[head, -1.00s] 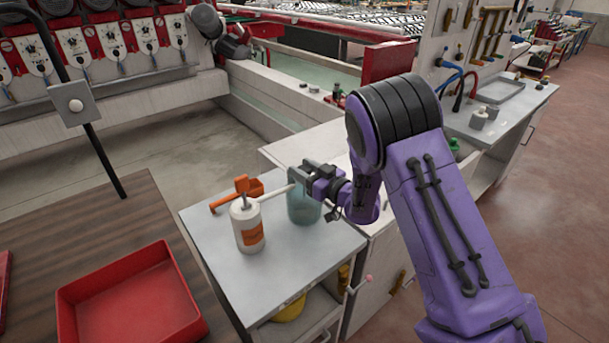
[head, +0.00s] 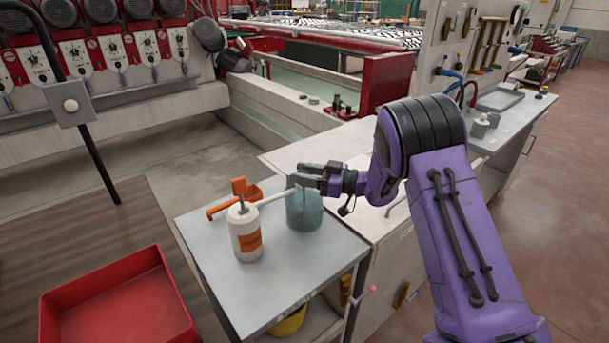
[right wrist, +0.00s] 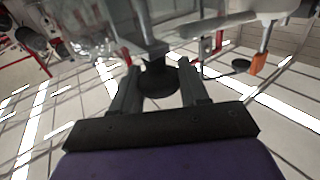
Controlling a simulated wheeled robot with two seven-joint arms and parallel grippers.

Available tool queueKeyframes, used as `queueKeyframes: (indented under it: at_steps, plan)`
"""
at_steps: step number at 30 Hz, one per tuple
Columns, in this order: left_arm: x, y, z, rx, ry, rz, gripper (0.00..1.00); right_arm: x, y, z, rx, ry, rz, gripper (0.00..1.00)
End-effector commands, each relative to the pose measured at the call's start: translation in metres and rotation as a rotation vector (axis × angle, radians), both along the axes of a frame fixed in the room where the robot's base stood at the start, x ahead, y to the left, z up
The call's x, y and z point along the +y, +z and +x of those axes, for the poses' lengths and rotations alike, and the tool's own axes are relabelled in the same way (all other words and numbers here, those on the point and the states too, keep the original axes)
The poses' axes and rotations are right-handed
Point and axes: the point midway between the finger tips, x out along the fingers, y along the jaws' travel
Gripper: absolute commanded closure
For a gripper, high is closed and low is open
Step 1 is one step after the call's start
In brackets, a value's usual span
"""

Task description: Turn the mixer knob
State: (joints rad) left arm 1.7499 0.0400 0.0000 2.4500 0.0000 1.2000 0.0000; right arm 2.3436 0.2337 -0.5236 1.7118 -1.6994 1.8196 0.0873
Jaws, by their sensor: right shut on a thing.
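My right gripper (head: 308,178) is above a translucent blue-green jar (head: 304,212) on a small grey bench. In the right wrist view its fingers (right wrist: 157,82) stand either side of a dark round knob-like piece (right wrist: 157,72) and are shut on it. This looks like the mixer knob; in the head view the fingers hide it. A white bar (head: 268,200) runs left from the gripper toward a white bottle (head: 245,240) with an orange label. How the bar is attached cannot be told. My left gripper is not in view.
An orange tool (head: 231,202) lies behind the bottle on the bench (head: 215,265). A red tray (head: 118,310) sits on the brown table at left. A white cabinet stands behind and right of the jar. The bench's front left corner is clear.

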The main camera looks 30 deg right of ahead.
Motion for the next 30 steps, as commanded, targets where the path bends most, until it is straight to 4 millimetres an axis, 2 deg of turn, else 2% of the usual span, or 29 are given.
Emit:
queueKeyframes:
  at_steps: [8,9,10,21,23,30]
  plan:
    - [0.000,0.001,0.000,0.000,0.000,0.000,1.00,-0.001,0.005,0.002,-0.011,-0.004,0.003,0.86]
    - [0.000,0.001,0.000,0.000,0.000,0.000,1.00,-0.001,0.005,0.002,-0.012,-0.004,0.004,0.46]
    - [0.000,0.001,0.000,0.000,0.000,0.000,1.00,-0.001,0.005,0.002,-0.012,-0.004,0.004,0.36]
    - [0.000,-0.003,0.000,0.000,0.000,0.000,1.00,-0.005,0.001,-0.004,-0.006,-0.004,0.003,0.35]
    - [0.000,-0.006,0.000,0.000,0.000,0.000,1.00,-0.011,0.001,-0.011,-0.007,-0.005,0.004,0.35]
    - [0.000,-0.022,0.000,0.000,0.000,0.000,1.00,-0.045,0.000,-0.057,-0.009,-0.006,0.004,0.35]
